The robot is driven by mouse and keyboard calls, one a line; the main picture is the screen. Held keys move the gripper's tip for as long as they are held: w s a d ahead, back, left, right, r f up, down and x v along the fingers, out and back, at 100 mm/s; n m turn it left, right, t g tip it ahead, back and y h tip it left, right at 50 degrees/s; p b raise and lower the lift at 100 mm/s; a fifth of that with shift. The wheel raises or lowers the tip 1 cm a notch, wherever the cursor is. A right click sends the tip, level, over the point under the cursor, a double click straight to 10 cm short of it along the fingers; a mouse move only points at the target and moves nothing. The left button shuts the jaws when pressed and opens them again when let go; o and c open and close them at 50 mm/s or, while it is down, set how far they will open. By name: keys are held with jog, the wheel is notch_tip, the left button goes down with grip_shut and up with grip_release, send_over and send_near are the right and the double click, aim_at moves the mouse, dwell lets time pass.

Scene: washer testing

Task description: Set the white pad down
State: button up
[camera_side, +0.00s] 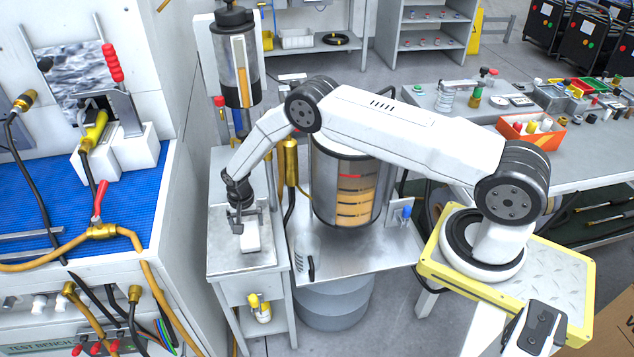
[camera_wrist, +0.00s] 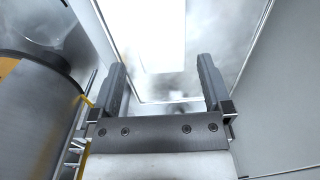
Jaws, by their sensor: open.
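The white pad (camera_side: 251,238) is a small pale block on the metal top of the small stand (camera_side: 225,262), left of centre in the side view. In the wrist view the white pad (camera_wrist: 155,38) is a bright, washed-out shape ahead of the fingers. My gripper (camera_side: 249,222) is just above or at the pad's far end. In the wrist view my gripper (camera_wrist: 163,85) is open, its two dark fingers wide apart with nothing held between them. Glare hides the pad's edges, so I cannot tell whether a finger touches it.
A metal cylinder with an orange-lit window (camera_side: 352,190) stands right of the stand. The blue-matted test bench (camera_side: 60,200) with hoses is at the left.

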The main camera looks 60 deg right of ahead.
notch_tip(320, 180, up, 7)
dwell(0.5)
dwell(0.5)
notch_tip(320, 180, up, 9)
jog(key=n, duration=0.2)
send_over(249, 234)
jog(key=s, duration=0.4)
jog(key=s+r+n+t, duration=0.1)
jog(key=s+r+n, duration=0.1)
jog(key=s+r, duration=0.2)
jog(key=s+r+n, duration=0.2)
jog(key=s+r, duration=0.2)
jog(key=s, duration=0.7)
jog(key=s+r+n+t, duration=0.1)
jog(key=s+r+n, duration=0.2)
jog(key=s+r, duration=0.2)
jog(key=shift+s+d+t, duration=0.3)
jog(key=shift+s+d, duration=0.1)
jog(key=shift+s, duration=0.8)
